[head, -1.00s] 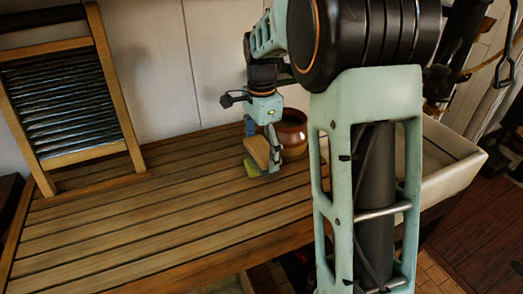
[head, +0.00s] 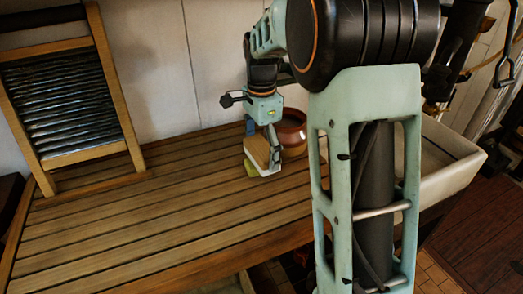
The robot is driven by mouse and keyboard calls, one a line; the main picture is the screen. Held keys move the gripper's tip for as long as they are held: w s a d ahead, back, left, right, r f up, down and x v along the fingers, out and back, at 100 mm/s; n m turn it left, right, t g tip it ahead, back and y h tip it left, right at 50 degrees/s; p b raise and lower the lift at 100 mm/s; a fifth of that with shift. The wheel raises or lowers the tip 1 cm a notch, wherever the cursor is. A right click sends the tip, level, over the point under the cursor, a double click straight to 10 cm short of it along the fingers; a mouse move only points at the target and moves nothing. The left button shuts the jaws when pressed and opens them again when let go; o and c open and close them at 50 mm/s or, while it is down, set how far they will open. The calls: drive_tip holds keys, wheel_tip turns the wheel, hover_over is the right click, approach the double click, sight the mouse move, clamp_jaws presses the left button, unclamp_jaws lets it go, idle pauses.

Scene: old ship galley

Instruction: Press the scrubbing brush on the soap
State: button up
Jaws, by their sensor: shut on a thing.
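My gripper (head: 272,147) points down over the slatted wooden counter and is shut on the scrubbing brush. The brush (head: 257,152) has a wooden back with a pale strip, seemingly bristles, along its lower edge. It is held tilted, low over the counter. The soap (head: 251,169) is a yellow-green lump at the lower left of the brush, partly hidden by it. I cannot tell whether the brush touches the soap.
A brown round pot (head: 292,128) stands close behind and right of my gripper. A washboard (head: 68,95) leans on the wall at the left. A pale sink (head: 455,165) is at the right. The slatted counter (head: 130,225) is clear at front and left.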

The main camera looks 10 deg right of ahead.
sight(266, 158)
drive_tip(key=shift+r+p, duration=2.9)
drive_tip(key=shift+r, duration=0.65)
drive_tip(key=shift+f, duration=0.15)
drive_tip(key=n, duration=0.2)
drive_tip(key=s+f+n, duration=0.1)
drive_tip(key=n, duration=0.1)
drive_tip(key=shift+s, duration=0.15)
drive_tip(key=n, duration=0.2)
drive_tip(key=s+n, duration=0.1)
drive_tip(key=n, duration=0.1)
drive_tip(key=shift+f, duration=0.4)
drive_tip(key=n, duration=0.2)
drive_tip(key=s+f+n, duration=0.1)
drive_tip(key=n, duration=0.1)
drive_tip(key=s+n, duration=0.1)
drive_tip(key=n, duration=0.2)
drive_tip(key=shift+s+f, duration=0.15)
drive_tip(key=shift+f, duration=0.2)
